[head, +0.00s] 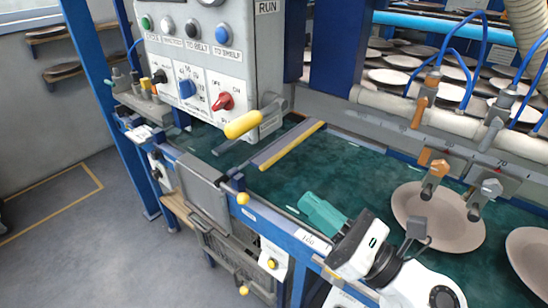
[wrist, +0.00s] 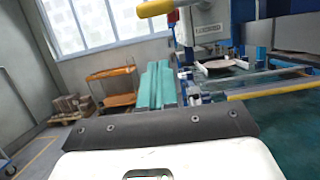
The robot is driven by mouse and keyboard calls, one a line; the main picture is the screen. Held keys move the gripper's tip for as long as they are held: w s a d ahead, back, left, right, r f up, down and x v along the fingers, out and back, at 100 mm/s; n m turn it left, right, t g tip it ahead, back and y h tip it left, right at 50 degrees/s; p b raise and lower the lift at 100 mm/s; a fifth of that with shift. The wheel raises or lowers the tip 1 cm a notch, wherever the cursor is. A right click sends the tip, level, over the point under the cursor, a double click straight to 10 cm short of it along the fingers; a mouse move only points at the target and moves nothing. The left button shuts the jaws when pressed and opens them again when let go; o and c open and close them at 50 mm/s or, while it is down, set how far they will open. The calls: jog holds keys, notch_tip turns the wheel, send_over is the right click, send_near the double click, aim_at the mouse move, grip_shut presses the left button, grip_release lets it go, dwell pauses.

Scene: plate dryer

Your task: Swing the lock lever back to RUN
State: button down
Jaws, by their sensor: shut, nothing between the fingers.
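The lock lever has a thick yellow grip (head: 243,124) and a grey arm, and sits at the lower right of the grey control box (head: 205,60). Its grip points left and toward me. A RUN label (head: 268,7) is on the box's side near the top. My gripper (head: 308,201) has teal fingers, shut and empty, over the front edge of the green belt, below and right of the lever and apart from it. In the wrist view the teal fingers (wrist: 154,86) are together, and a yellow grip (wrist: 155,8) shows at the top.
A yellow bar (head: 292,160) lies across the green belt (head: 365,180) between the lever and my gripper. Brown plates (head: 437,215) lie on the belt at right, under nozzles (head: 434,172). A red switch (head: 223,101) and a blue knob (head: 187,89) are on the box's front.

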aim_at(256, 114)
jog(key=r+p+x, duration=0.3)
jog(key=p+x, duration=0.1)
jog(key=x, duration=0.8)
jog(key=shift+d, duration=0.15)
jog(key=shift+r, duration=0.2)
jog(key=shift+r+m+t+p, duration=0.25)
jog(key=shift+m+t+p, duration=0.05)
jog(key=shift+m+p, duration=0.35)
